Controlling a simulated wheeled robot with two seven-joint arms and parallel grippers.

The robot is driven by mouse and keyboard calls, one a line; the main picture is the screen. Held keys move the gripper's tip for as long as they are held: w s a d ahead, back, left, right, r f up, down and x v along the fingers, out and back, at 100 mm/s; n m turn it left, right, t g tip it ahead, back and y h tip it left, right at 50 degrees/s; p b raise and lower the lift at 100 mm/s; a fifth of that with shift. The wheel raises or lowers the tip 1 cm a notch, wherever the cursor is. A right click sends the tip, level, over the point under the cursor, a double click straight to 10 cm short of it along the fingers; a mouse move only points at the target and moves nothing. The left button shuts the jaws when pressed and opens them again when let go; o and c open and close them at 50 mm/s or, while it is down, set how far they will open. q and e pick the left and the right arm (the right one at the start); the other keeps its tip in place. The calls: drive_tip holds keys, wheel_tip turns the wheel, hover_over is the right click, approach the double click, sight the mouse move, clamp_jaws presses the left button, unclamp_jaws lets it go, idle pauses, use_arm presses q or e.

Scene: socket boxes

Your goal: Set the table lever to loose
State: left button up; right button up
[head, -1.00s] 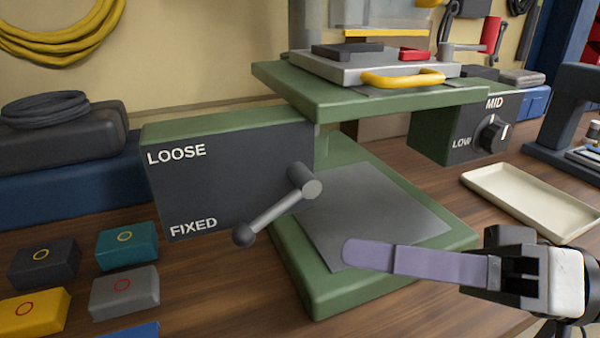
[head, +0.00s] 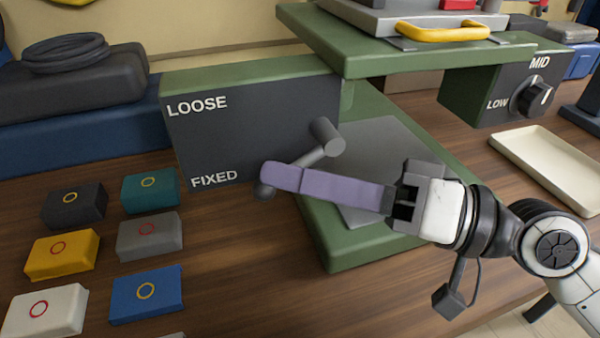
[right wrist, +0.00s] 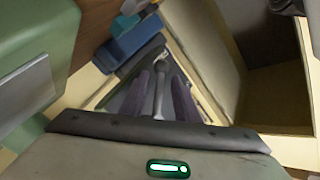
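The table lever (head: 304,160) is a grey bar on a round hub at the right of a dark panel (head: 250,140) marked LOOSE above and FIXED below. It slants down and left, its dark knob near the FIXED label. My right gripper (head: 268,176) comes from the right, its purple fingers over the knob end and hiding part of it. In the right wrist view the fingers (right wrist: 160,90) are apart, with the grey lever (right wrist: 159,98) between them; contact cannot be told. My left gripper is not in view.
Several coloured boxes (head: 146,295) lie on the wooden table at left. A green base plate (head: 350,255) is under my right arm. A green upper table with a yellow handle (head: 443,31) overhangs it. A cream tray (head: 550,165) and a dial box (head: 490,92) are at right.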

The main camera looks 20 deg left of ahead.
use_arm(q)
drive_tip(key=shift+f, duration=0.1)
use_arm(e)
drive_tip(key=shift+c, duration=0.2)
clamp_jaws()
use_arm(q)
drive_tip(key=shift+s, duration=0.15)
